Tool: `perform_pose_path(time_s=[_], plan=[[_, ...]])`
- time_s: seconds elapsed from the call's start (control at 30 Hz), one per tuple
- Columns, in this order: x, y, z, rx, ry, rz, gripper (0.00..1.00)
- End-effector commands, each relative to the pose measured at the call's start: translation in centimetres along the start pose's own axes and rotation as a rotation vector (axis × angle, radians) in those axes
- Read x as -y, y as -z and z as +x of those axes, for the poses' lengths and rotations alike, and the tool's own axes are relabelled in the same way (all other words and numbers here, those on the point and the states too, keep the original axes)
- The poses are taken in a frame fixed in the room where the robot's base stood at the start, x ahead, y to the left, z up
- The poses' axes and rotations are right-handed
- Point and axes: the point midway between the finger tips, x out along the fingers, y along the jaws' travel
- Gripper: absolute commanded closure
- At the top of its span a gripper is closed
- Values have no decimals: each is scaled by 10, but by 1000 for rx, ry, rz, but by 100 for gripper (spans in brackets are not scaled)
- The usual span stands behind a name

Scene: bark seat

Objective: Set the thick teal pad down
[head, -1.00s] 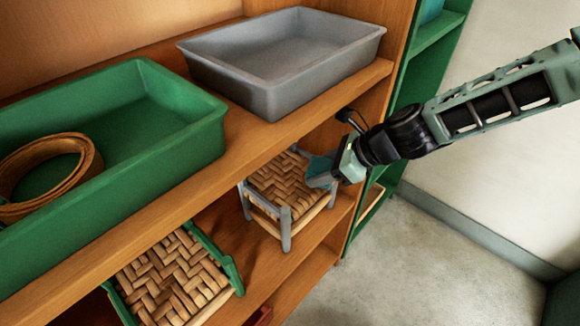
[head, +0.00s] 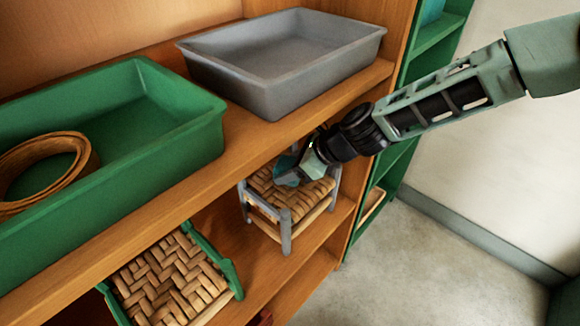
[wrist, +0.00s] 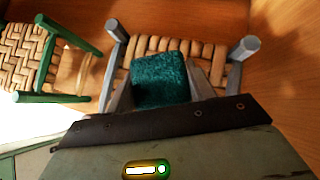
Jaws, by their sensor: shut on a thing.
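The thick teal pad (wrist: 160,82) is held between the two fingers of my gripper (wrist: 162,92) in the wrist view. In the head view the pad (head: 285,166) shows only in part beside my gripper (head: 291,176). Both are over the woven seat of a small grey-framed stool (head: 285,222). The stool also shows in the wrist view (wrist: 245,47), with its grey posts on either side of the pad. I cannot tell whether the pad touches the seat.
The stool stands on a lower wooden shelf (head: 210,223). A green-framed woven seat (head: 172,280) is to its left. Above, the upper shelf holds a grey tray (head: 285,60) and a green tray (head: 130,130) with a brown ring (head: 45,165). The shelf edge overhangs close to my gripper.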

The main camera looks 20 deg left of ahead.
Motion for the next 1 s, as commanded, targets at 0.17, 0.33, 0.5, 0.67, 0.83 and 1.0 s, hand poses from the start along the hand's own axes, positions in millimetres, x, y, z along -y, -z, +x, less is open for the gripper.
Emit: perform_pose_path(time_s=[0.17, 0.33, 0.5, 0.67, 0.83, 1.0], plan=[[0, 2, 1, 0, 0, 0, 24], [0, 2, 1, 0, 0, 0, 24], [0, -1, -3, 0, 1, 0, 24], [1, -1, -26, 0, 3, 0, 24], [1, -1, -54, 0, 3, 1, 24], [0, -1, -72, 0, 1, 0, 24]])
